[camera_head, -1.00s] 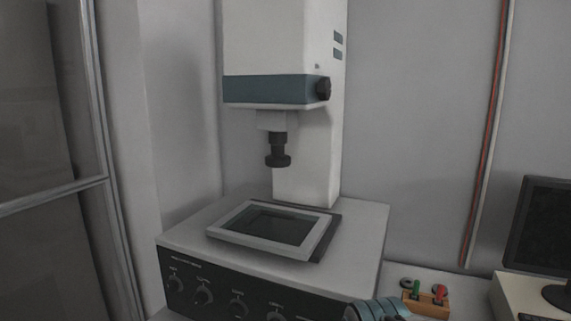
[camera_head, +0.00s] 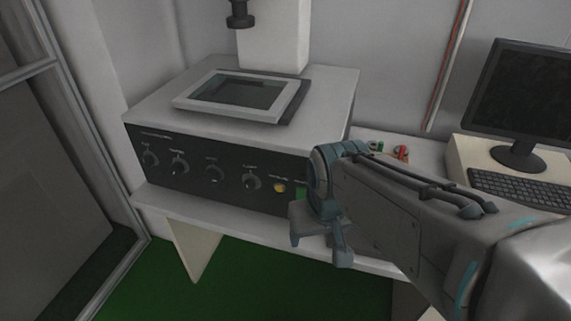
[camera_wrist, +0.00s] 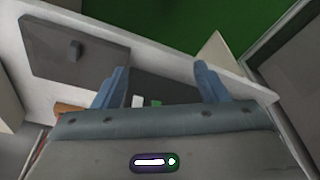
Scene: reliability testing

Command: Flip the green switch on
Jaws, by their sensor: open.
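A green switch (camera_head: 301,192) sits at the right end of the dark front panel (camera_head: 215,172) of the test machine, beside a round yellow button (camera_head: 279,187). My arm partly covers that end, so the switch position is unclear. My gripper (camera_head: 319,248) is in front of the panel's right end, around table-edge height, with its fingers apart and nothing held. In the wrist view, the open fingers (camera_wrist: 160,72) flank a small green patch (camera_wrist: 156,102) and a whitish one (camera_wrist: 137,101); the gripper body cuts off the rest.
Several black knobs line the panel left of the button. The machine stands on a white table (camera_head: 235,222). A monitor (camera_head: 530,95) and keyboard (camera_head: 525,188) are at the right. Small red and green items (camera_head: 400,153) lie behind my arm. Green floor (camera_head: 260,285) is open in front.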

